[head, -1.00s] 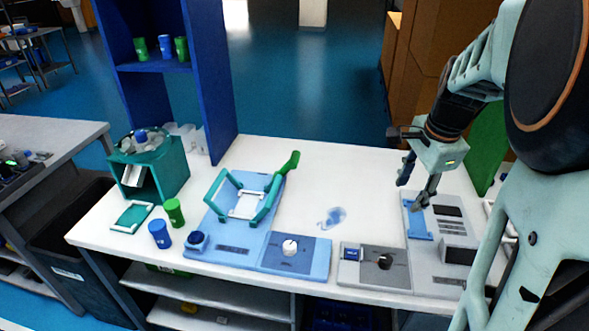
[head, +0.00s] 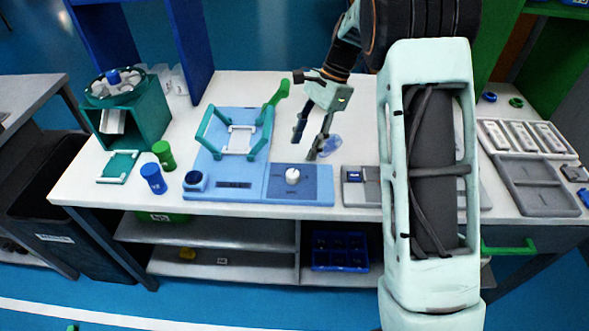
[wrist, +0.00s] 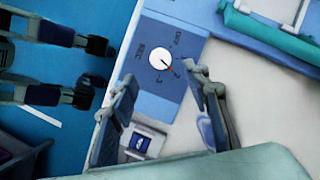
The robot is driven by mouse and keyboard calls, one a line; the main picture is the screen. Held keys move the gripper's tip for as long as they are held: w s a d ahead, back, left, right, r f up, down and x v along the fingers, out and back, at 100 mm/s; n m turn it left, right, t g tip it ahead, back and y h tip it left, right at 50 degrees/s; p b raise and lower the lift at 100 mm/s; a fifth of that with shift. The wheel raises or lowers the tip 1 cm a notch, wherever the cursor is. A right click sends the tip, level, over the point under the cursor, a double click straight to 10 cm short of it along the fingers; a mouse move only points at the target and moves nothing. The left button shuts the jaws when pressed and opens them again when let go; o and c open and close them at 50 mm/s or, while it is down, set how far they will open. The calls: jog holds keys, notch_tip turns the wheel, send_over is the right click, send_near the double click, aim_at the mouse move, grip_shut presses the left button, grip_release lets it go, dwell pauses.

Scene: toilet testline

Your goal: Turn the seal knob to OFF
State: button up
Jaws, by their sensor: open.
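The seal knob (head: 292,175) is a round white dial on a blue panel (head: 318,184) at the front of the white table. My gripper (head: 305,147) is open and empty, above the table just behind the panel and apart from the knob. In the wrist view its fingers (wrist: 160,74) lie on either side just below the knob.
The blue sealing fixture (head: 233,176) with a teal frame and green handle (head: 279,92) adjoins the panel on the left. A grey panel (head: 358,197) stands to the right, partly hidden by my arm. Blue (head: 153,179) and green (head: 164,155) cups stand left.

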aim_at(293, 173)
jog(key=x, duration=0.8)
jog(key=shift+a+f, duration=0.1)
jog(key=shift+f, duration=0.25)
jog(key=c, duration=1.2)
